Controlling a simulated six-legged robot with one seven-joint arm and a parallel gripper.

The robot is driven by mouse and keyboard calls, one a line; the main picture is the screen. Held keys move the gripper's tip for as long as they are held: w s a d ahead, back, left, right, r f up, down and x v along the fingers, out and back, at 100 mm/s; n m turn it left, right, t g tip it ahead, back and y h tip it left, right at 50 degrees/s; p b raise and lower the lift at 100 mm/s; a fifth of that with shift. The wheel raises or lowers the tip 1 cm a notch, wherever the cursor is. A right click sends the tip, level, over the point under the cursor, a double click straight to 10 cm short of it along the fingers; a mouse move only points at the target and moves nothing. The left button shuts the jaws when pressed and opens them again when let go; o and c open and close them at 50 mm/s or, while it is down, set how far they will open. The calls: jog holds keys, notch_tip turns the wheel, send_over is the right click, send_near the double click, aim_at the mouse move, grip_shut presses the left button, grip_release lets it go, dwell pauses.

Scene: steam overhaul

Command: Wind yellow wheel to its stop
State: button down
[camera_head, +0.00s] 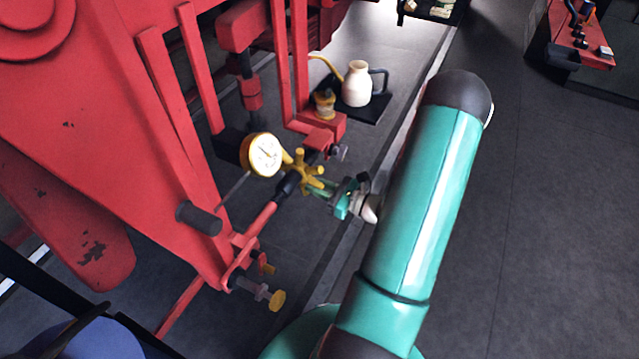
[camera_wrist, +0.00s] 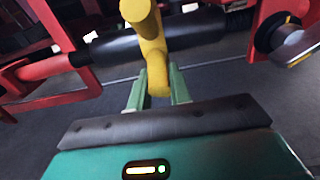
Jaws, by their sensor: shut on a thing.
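The yellow wheel (camera_head: 311,173) has knobbed spokes and sits on the red machine, just right of a round white-faced gauge (camera_head: 264,154). My gripper (camera_head: 322,188) reaches it from the right, at its lower right side. In the wrist view my gripper (camera_wrist: 158,88) has its two green fingers on either side of one yellow spoke of the wheel (camera_wrist: 152,50), shut on it. The rest of the wheel runs out of the top of the wrist view. The gauge's reading is too small to tell.
A red rod with a black sleeve (camera_head: 287,186) passes close by the wheel. A smaller yellow knob (camera_head: 277,299) sits below. A cream jug (camera_head: 357,84) stands on a black tray behind.

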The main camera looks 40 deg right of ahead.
jog(key=shift+w+a+f, duration=0.1)
jog(key=shift+w+f, duration=0.05)
jog(key=shift+f, duration=0.4)
jog(key=shift+w+a+f, duration=0.15)
jog(key=shift+w+f, duration=0.3)
jog(key=shift+f, duration=0.15)
jog(key=shift+w+f, duration=0.15)
jog(key=c, duration=1.2)
grip_release()
jog(key=shift+c, duration=0.2)
